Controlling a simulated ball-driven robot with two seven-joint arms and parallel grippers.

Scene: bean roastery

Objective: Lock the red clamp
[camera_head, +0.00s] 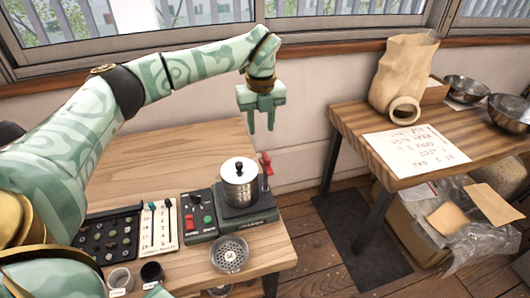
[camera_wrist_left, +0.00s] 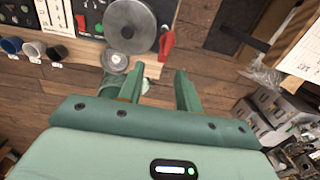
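The red clamp (camera_head: 265,165) stands roughly upright at the right of a lidded metal pot (camera_head: 240,190), on a dark green base (camera_head: 248,217). The clamp also shows in the left wrist view (camera_wrist_left: 166,46), beside the round lid (camera_wrist_left: 130,26). My left gripper (camera_head: 261,124) is above and behind the clamp, pointing down, apart from it. Its two fingers are spread with nothing between them, as the left wrist view (camera_wrist_left: 160,78) also shows. I cannot make out my right gripper in either view.
The wooden table (camera_head: 175,150) also holds a switch panel (camera_head: 198,215), a slider panel (camera_head: 159,226), a dark knob panel (camera_head: 108,236), a perforated disc (camera_head: 229,254) and small cups (camera_head: 152,272). A second table (camera_head: 350,125) with a paper bag (camera_head: 403,75) stands right, across a floor gap.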

